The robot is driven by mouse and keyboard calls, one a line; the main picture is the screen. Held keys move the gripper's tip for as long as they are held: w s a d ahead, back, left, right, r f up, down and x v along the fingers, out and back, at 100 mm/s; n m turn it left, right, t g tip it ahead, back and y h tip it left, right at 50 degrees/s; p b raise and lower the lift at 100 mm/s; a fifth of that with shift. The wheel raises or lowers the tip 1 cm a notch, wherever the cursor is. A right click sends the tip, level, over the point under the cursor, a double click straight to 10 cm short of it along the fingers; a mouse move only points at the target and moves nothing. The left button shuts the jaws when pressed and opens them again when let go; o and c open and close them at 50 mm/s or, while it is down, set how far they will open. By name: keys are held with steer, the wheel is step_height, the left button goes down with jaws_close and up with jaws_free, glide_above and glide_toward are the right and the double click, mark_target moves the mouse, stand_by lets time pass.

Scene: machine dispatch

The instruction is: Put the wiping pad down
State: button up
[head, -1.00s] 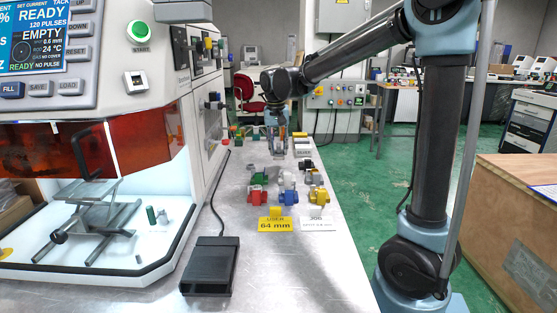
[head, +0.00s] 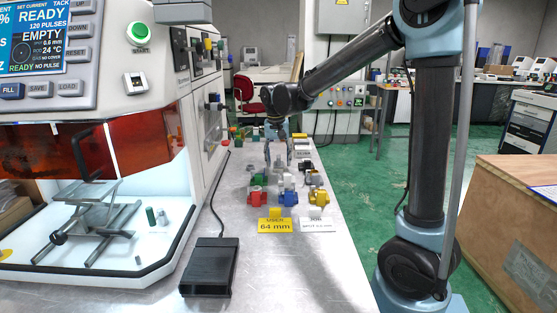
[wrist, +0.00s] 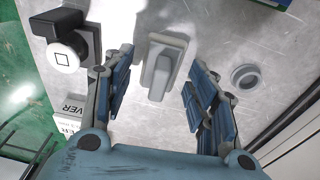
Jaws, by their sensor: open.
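A grey block with a raised handle on a pale base, which looks like the wiping pad (wrist: 165,62), rests on the metal bench in the wrist view. My gripper (wrist: 162,60) is open, with one blue finger on each side of the pad and visible gaps between. In the head view my gripper (head: 279,161) hangs low over the far part of the bench, its fingers spread. The pad cannot be made out clearly there.
The bench (head: 250,240) holds several coloured clamp-like parts (head: 288,198), a yellow "64 mm" card (head: 277,225) and a black pedal (head: 209,267). A machine with an orange window (head: 90,150) stands left. In the wrist view a black-and-white part (wrist: 64,50) and a round ring (wrist: 246,76) flank the pad.

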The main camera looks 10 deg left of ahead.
step_height(320, 180, up, 12)
steer(key=s, duration=0.1)
steer(key=shift+s+a, duration=0.15)
steer(key=shift+s, duration=0.1)
steer(key=s+d+f, duration=0.2)
steer(key=d, duration=0.7)
steer(key=s+d+f+m, duration=0.1)
steer(key=s+d+f, duration=0.15)
steer(key=d, duration=0.65)
steer(key=s+d+f, duration=0.1)
steer(key=s+d, duration=0.1)
steer(key=d, duration=0.8)
steer(key=s+d+f+m, duration=0.1)
steer(key=s+d+f, duration=1.2)
steer(key=s+f, duration=0.2)
steer(key=shift+t, duration=0.4)
steer(key=shift+o, duration=0.4)
